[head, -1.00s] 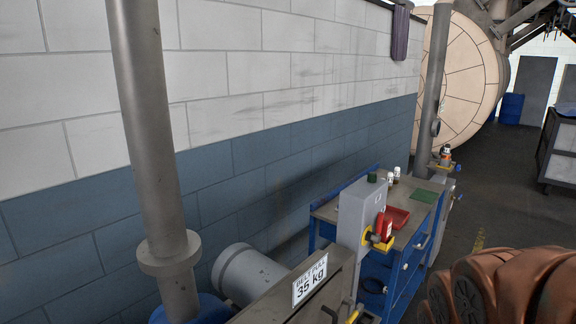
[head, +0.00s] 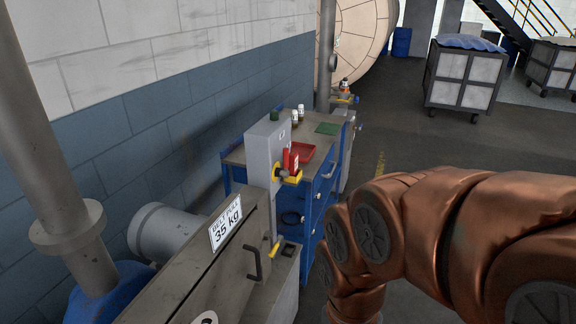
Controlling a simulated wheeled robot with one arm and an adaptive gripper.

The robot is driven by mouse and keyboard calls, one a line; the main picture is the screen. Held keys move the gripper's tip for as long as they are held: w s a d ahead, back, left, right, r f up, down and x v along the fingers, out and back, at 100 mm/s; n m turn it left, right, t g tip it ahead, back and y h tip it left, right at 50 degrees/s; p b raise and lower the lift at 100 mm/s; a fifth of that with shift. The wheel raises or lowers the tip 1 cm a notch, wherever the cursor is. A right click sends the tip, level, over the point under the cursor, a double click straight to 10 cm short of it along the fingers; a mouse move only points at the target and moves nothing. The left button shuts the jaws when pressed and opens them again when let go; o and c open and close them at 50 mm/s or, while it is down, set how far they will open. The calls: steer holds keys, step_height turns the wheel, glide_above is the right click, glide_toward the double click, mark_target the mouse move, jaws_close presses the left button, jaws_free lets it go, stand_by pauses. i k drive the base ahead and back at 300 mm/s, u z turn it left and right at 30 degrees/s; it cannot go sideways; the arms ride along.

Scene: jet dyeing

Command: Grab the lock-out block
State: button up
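A small red block with a pale label (head: 291,161), which looks like the lock-out block, sits at a yellow bracket (head: 290,177) on the side of the grey control box (head: 262,154). Whether it is fastened there or only resting, I cannot tell. My copper-coloured arm fills the lower right of the head view, to the right of the block and apart from it in the picture. My gripper is out of view, so its state does not show.
Behind the grey box stands a blue workbench (head: 323,192) with a red tray (head: 304,151), small bottles and a green mat (head: 328,128). A machine with a "35 kg" sign (head: 226,223) is in front. Carts (head: 463,78) stand far right; dark floor between is clear.

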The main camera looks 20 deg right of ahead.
mark_target(293, 168)
steer(key=u, duration=0.1)
steer(key=k, duration=0.45)
steer(key=z, duration=0.9)
steer(key=i, duration=0.55)
steer(key=u, duration=0.75)
steer(key=i, duration=0.85)
steer(key=u, duration=0.2)
